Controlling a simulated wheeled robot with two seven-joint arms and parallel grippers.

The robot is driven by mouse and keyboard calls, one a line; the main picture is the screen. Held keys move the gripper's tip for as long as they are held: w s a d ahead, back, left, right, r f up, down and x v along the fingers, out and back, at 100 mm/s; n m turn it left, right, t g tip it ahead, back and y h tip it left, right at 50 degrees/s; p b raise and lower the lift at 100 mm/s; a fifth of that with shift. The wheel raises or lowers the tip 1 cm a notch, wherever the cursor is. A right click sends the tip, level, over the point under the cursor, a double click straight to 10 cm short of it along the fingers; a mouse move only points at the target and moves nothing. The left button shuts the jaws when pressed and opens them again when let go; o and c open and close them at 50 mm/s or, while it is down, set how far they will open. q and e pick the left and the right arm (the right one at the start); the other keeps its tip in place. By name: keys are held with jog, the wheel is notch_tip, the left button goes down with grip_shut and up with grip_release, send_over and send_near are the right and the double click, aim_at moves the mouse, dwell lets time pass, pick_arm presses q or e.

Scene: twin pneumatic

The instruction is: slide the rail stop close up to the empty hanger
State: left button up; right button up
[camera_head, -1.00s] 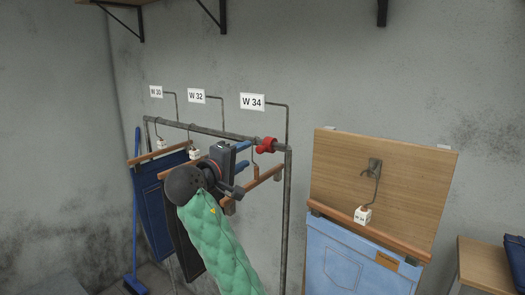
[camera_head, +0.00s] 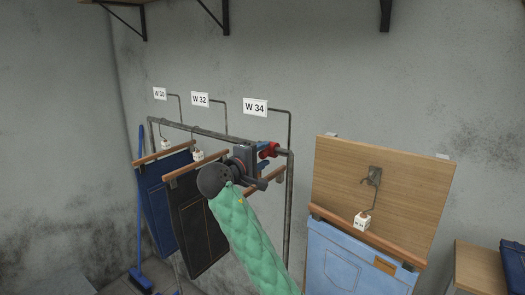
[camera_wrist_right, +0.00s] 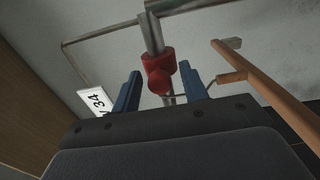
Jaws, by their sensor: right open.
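The red rail stop (camera_head: 270,149) sits on the grey rail near its right end. In the right wrist view the red stop (camera_wrist_right: 158,72) has a round knob facing me. My right gripper (camera_head: 262,155) is at the stop, with its blue fingers (camera_wrist_right: 160,82) open on either side of the knob; I see gaps on both sides. The empty wooden hanger (camera_head: 271,181) hangs just left of the stop, partly hidden behind my gripper. It shows as a brown bar in the wrist view (camera_wrist_right: 262,88). My left gripper is out of view.
Dark jeans (camera_head: 198,222) and blue jeans (camera_head: 166,200) hang farther left on the rail. A W 34 sign (camera_head: 255,107) stands above the rail's right end. A wooden board (camera_head: 382,185) with light jeans (camera_head: 350,262) is on the right.

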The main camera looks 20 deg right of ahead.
jog(key=shift+w+d, duration=0.1)
jog(key=shift+c, duration=0.2)
grip_shut()
jog(key=shift+w+a+f+b, duration=0.1)
jog(key=shift+w+a+b, duration=0.45)
jog(key=shift+w+a, duration=0.4)
jog(key=shift+o, duration=0.2)
grip_release()
jog(key=shift+d, duration=0.1)
